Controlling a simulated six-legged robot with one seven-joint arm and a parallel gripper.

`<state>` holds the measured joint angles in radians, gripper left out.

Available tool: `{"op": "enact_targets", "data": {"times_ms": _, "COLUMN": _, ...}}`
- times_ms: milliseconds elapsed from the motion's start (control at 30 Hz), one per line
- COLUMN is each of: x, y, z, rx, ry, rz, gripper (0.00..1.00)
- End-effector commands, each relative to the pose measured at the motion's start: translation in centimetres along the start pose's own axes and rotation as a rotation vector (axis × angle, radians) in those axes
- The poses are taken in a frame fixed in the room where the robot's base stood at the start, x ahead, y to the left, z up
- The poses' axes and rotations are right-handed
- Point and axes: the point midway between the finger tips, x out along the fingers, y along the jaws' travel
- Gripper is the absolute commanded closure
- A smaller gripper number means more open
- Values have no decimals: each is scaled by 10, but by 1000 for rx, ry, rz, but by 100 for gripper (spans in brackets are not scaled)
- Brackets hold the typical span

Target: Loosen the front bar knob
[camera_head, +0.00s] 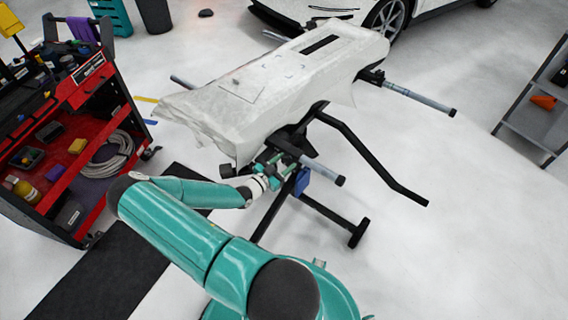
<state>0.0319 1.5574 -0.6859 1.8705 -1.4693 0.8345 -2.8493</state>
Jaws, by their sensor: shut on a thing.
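A work stand (335,222) with black legs carries a long panel (290,75) covered in whitish wrap that drapes over its edges. The front bar (322,168) sticks out from the stand's near end toward the lower right, grey with a black end cap. My gripper (272,172) is at the inner end of this bar, under the near edge of the panel. It is shut on the front bar knob, which is small and mostly hidden by the fingers. A blue part (301,182) hangs on the stand just right of my gripper.
A red and black tool cart (70,180) with tools and a coiled hose stands at the left. A white car (330,10) is behind. Another bar (420,98) sticks out at the right. A grey step shelf (535,118) stands far right. The floor at lower right is clear.

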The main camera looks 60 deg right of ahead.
Motion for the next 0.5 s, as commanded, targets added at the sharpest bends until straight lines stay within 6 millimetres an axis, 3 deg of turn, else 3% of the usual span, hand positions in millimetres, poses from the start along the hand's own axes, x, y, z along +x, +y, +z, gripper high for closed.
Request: {"op": "enact_targets", "data": {"times_ms": 500, "x": 0, "y": -1, "z": 0, "rx": -155, "ry": 19, "rz": 0, "gripper": 78}}
